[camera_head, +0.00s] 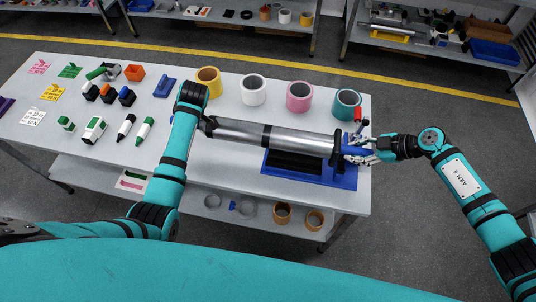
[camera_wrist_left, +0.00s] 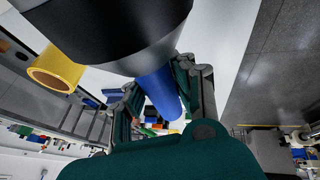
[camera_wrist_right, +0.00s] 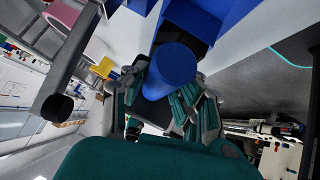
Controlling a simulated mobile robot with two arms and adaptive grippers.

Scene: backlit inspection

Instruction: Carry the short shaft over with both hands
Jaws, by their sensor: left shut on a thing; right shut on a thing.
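The short shaft (camera_head: 245,132) is a grey metal cylinder with dark bands and blue end pieces. It lies roughly level over the table, partly above and behind a blue cradle (camera_head: 345,180) with a black top. My right gripper (camera_head: 358,152) is shut on its right blue end, which also shows between the fingers in the right wrist view (camera_wrist_right: 172,68). My left gripper (camera_wrist_left: 160,90) is shut on the left blue end; in the head view my left arm hides most of it. Whether the shaft touches the cradle is unclear.
Yellow, white, pink and teal rings (camera_head: 347,103) stand along the table's (camera_head: 225,168) back edge, the teal one close to my right gripper. Small blocks, bottles and cards fill the left side. Rings lie on the lower shelf. Shelves stand behind across the floor.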

